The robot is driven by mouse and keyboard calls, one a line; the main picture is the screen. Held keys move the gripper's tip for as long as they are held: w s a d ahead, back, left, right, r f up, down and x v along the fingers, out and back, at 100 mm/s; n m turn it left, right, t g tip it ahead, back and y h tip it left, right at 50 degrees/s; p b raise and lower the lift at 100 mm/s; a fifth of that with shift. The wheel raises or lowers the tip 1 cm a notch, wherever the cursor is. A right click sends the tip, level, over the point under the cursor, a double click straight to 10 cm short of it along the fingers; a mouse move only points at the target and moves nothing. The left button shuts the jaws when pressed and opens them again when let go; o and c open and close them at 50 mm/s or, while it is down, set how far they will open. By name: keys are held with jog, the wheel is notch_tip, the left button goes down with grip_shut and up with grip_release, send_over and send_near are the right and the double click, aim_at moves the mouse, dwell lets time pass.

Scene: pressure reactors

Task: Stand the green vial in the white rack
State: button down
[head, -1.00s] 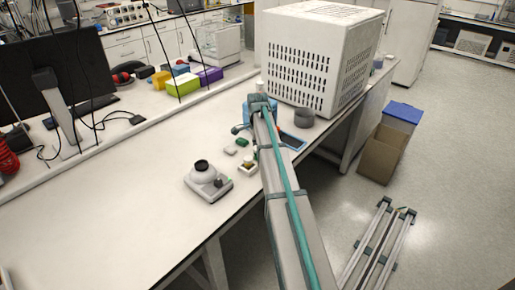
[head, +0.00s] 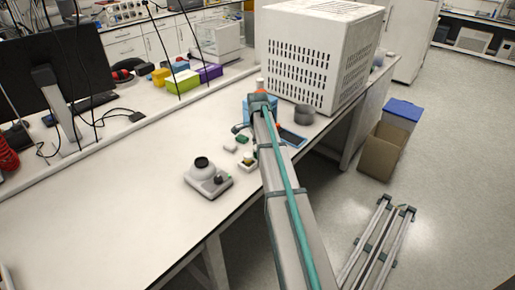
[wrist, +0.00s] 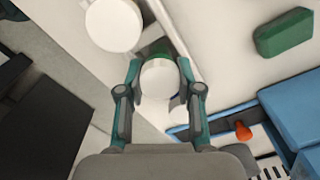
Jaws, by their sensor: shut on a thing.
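In the wrist view my gripper (wrist: 160,72) is shut on an upright-looking round thing with a white top (wrist: 159,82) and green showing behind it; I take it as the green vial. A second white round top (wrist: 113,25) lies just beyond and to the left, apart from the fingers. In the head view my arm reaches over the bench, and the held vial is hidden or too small to tell.
A green block (wrist: 283,32) and a blue object (wrist: 295,110) with an orange knob (wrist: 243,131) lie right of my gripper. A white scale-like device (head: 208,182) stands left of the arm. A grey cup (head: 304,115) and a big white perforated cabinet (head: 305,70) stand behind.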

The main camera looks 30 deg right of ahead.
jog(key=shift+f, duration=0.15)
jog(key=shift+c, duration=1.1)
grip_release()
jog(key=shift+r+p, duration=2.15)
jog(key=shift+r, duration=1.4)
